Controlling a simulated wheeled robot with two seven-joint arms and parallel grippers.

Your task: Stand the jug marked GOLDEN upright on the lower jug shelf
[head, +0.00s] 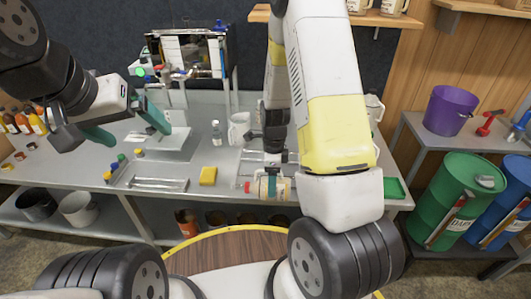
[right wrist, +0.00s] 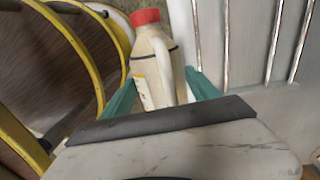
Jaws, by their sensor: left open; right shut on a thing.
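A cream jug (head: 270,188) with a red cap hangs over the front edge of the bench, lying sideways with its cap to the left. My right gripper (head: 268,172) is shut on it. In the right wrist view the jug (right wrist: 152,62) sits between the green fingers (right wrist: 160,92), cap away from the palm; part of a label shows, but its writing cannot be read. My left gripper (head: 125,127) is open and empty over the left of the bench. A wooden wall shelf (head: 400,20) at the top holds jugs (head: 393,6), partly cut off; which shelf is the lower one is unclear.
The grey bench (head: 90,170) carries a yellow sponge (head: 208,176), a white jug (head: 239,128) and a tray (head: 158,184). Green and blue drums (head: 455,205) and a purple bucket (head: 447,110) stand at right. My right arm hides much of the back.

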